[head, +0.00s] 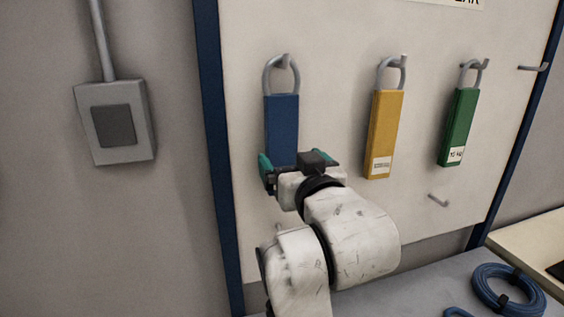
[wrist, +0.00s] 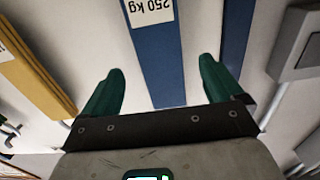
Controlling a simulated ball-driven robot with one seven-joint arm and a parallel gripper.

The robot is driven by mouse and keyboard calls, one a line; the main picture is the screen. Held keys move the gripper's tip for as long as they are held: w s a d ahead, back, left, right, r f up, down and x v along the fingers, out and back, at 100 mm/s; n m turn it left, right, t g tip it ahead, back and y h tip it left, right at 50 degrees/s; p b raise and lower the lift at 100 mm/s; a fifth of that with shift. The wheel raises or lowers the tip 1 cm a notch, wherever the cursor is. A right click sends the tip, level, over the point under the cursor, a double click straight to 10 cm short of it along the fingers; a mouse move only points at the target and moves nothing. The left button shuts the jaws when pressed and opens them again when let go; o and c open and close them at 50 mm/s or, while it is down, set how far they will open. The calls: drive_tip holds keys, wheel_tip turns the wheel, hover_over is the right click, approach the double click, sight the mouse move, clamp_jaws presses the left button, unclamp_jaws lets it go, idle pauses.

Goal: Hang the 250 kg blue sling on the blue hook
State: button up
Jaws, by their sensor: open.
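The blue sling (head: 282,125) is a flat blue block with a grey metal loop on top. It hangs upright on the board, its loop at the grey hook (head: 286,60) in the left of the row. In the wrist view the sling (wrist: 160,65) shows upside down with a white "250 kg" label. My gripper (head: 296,160) is at the sling's lower end, its teal fingers open. In the wrist view the fingers (wrist: 158,82) stand apart on either side of the sling, with gaps. The lower end is partly hidden by my gripper in the head view.
A yellow sling (head: 383,125) and a green sling (head: 458,125) hang to the right. An empty hook (head: 535,67) is at far right, another peg (head: 438,200) lower down. A blue post (head: 212,120) and grey switch box (head: 115,120) stand left. Coiled blue hose (head: 505,290) lies lower right.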

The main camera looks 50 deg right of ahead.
sight(284, 137)
drive_tip(key=shift+w+d+f+b, duration=0.15)
drive_tip(key=shift+w+d+b, duration=0.3)
drive_tip(key=shift+w+b, duration=0.25)
drive_tip(key=x, duration=0.1)
drive_tip(key=p+x, duration=0.1)
drive_tip(key=x, duration=0.1)
drive_tip(key=shift+w+d+r, duration=0.2)
drive_tip(key=shift+w+r, duration=0.05)
drive_tip(key=shift+x, duration=0.8)
drive_tip(key=shift+f, duration=0.1)
drive_tip(key=c, duration=1.3)
drive_tip(key=shift+o, duration=0.2)
drive_tip(key=shift+p, duration=0.3)
drive_tip(key=shift+s+a+r+p, duration=0.2)
drive_tip(key=shift+s+r+p, duration=0.1)
drive_tip(key=shift+r+p, duration=0.4)
drive_tip(key=shift+s+a+r+p, duration=0.25)
drive_tip(key=shift+r+p, duration=0.3)
drive_tip(key=shift+r, duration=0.15)
drive_tip(key=shift+d, duration=0.1)
